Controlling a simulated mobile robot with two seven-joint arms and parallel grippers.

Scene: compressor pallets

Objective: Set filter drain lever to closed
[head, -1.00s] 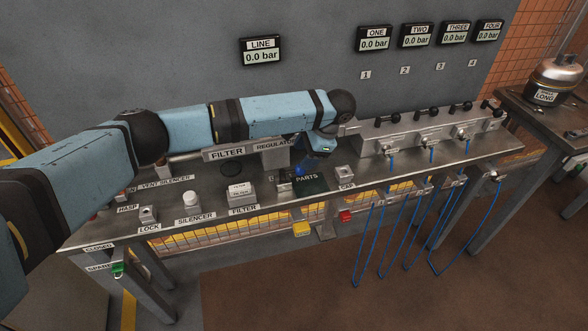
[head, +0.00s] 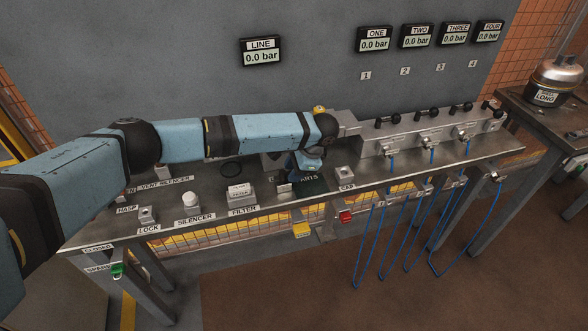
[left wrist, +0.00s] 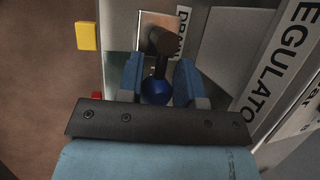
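The filter drain lever shows in the left wrist view as a dark stem with a blue ball knob (left wrist: 157,92), fixed to a metal plate beside a partly hidden "DRAIN" label (left wrist: 181,26). My left gripper (left wrist: 160,80) has its two blue fingers on either side of the knob and stem. The fingers are spread, with the knob nearly filling the gap; I cannot tell whether they touch it. In the head view my left wrist (head: 306,163) points down over the bench and hides the lever. My right gripper is not in view.
The steel bench (head: 330,186) carries a filter block (head: 241,193), a white silencer (head: 190,201) and a cap holder (head: 345,174). A valve manifold (head: 430,134) with blue hoses stands to the right. The LINE gauge (head: 261,51) reads 0.0 bar.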

